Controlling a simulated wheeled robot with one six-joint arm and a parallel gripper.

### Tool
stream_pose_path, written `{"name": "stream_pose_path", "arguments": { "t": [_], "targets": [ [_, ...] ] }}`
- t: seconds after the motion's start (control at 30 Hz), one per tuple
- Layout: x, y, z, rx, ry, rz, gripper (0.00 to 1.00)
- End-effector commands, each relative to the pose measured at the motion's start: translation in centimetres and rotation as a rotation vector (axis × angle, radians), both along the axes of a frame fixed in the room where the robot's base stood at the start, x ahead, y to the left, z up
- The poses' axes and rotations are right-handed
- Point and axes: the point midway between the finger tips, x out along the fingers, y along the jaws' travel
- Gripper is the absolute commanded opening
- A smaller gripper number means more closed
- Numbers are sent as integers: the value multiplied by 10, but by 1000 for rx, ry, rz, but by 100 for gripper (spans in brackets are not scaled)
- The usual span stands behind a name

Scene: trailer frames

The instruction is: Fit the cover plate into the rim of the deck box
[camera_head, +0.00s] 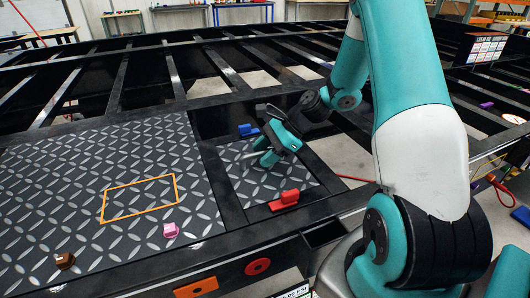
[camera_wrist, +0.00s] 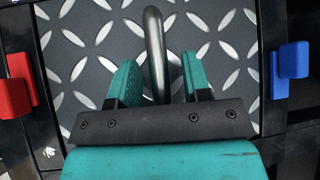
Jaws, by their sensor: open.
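The cover plate (camera_head: 238,180) is dark diamond-tread metal with a grey bar handle. It lies within the black rim of the deck box (camera_head: 233,212), to the right of the large tread deck; I cannot tell whether it is fully flush. My gripper (camera_head: 268,155) is over the plate. In the wrist view the handle (camera_wrist: 155,50) rises between the two teal fingers of my gripper (camera_wrist: 158,80), with a gap on each side. The jaws are open. The plate (camera_wrist: 85,40) also fills the middle of the wrist view, and my gripper hides its near part.
A red block (camera_head: 284,201) and a blue block (camera_head: 248,130) sit on opposite sides of the rim. Pink (camera_head: 170,230) and brown (camera_head: 64,261) pieces lie on the large tread deck (camera_head: 90,190), which has an orange outline. Open black frame beams (camera_head: 175,75) stretch behind.

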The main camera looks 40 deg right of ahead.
Motion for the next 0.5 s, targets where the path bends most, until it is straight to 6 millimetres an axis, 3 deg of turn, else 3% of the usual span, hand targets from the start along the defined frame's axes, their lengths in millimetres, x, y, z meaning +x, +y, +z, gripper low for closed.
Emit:
{"name": "stream_pose_path", "arguments": {
  "t": [0.17,0.5],
  "targets": [
    [-4,-10,13,-2,-3,-4,44],
    [-28,-57,64,-3,-3,-4,44]
  ]
}}
